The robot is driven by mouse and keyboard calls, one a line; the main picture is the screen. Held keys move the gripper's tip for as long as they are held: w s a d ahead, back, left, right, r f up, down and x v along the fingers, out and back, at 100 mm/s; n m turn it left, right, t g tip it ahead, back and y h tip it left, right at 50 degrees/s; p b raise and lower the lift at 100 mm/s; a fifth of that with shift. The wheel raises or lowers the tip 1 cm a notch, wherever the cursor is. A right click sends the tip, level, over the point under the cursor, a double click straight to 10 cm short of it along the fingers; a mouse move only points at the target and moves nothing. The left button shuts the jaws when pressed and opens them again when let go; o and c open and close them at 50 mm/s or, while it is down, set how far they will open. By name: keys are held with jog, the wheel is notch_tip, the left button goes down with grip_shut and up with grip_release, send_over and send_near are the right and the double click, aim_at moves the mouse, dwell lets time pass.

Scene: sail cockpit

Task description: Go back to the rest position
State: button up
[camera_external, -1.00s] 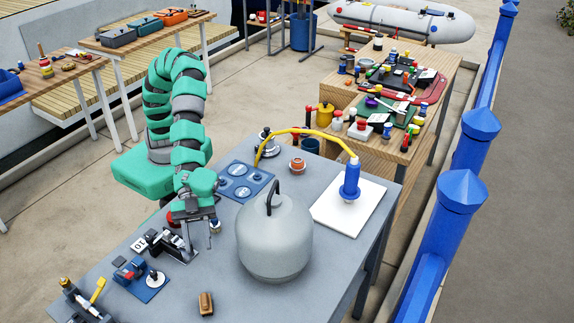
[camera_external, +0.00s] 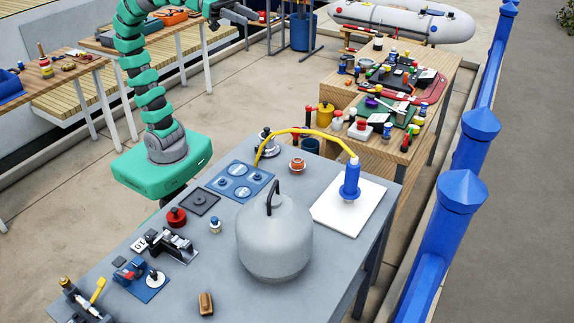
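My gripper (camera_external: 238,12) is raised high at the top of the view, well above and beyond the grey workbench (camera_external: 225,290). The teal arm stands upright and bends over to the right at its top. The gripper is small and partly cut off by the top edge, so its fingers cannot be read clearly. I see nothing hanging from it.
A large grey domed vessel (camera_external: 274,240) stands mid-bench. A blue fitting (camera_external: 350,180) with a yellow hose (camera_external: 300,130) stands on a white board (camera_external: 362,215). A blue gauge panel (camera_external: 238,182) lies behind. A cluttered wooden table (camera_external: 440,75) and blue posts (camera_external: 455,210) stand right.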

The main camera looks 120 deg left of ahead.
jog(key=shift+s+a+r, duration=0.2)
jog(key=shift+s, duration=0.05)
jog(key=shift+r+p, duration=0.75)
dwell(0.5)
